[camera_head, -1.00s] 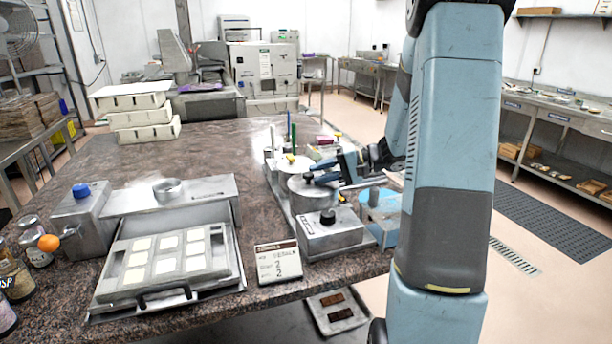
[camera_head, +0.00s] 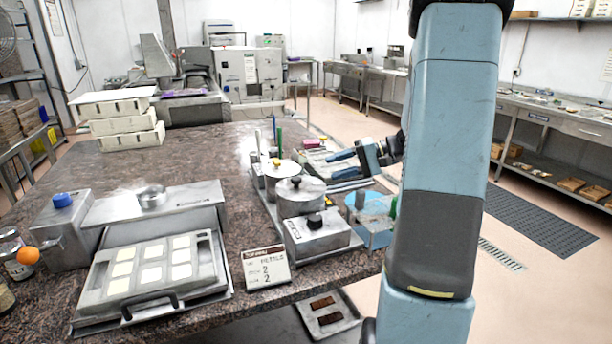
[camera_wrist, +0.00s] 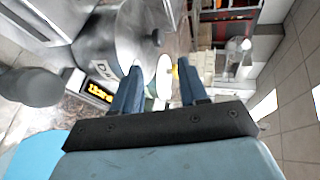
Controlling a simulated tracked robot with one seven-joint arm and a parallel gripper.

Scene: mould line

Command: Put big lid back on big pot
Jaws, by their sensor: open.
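The big pot (camera_head: 300,205) is a steel cylinder in the middle of the station near the table's right edge. The big lid (camera_head: 312,188), a steel disc with a black knob, lies on top of it and looks level. In the wrist view the pot (camera_wrist: 97,45) and lid (camera_wrist: 135,30) show sideways at the upper left, lid over the rim. My gripper (camera_head: 335,164) is open and empty, to the right of the lid and apart from it. Its two blue fingers (camera_wrist: 160,78) also show in the wrist view with nothing between them.
A smaller pot with a pale lid (camera_head: 284,169) and yellow knob stands just behind. A steel box with a black knob (camera_head: 318,236) is in front. A mould tray (camera_head: 150,270) and sign (camera_head: 266,267) are left.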

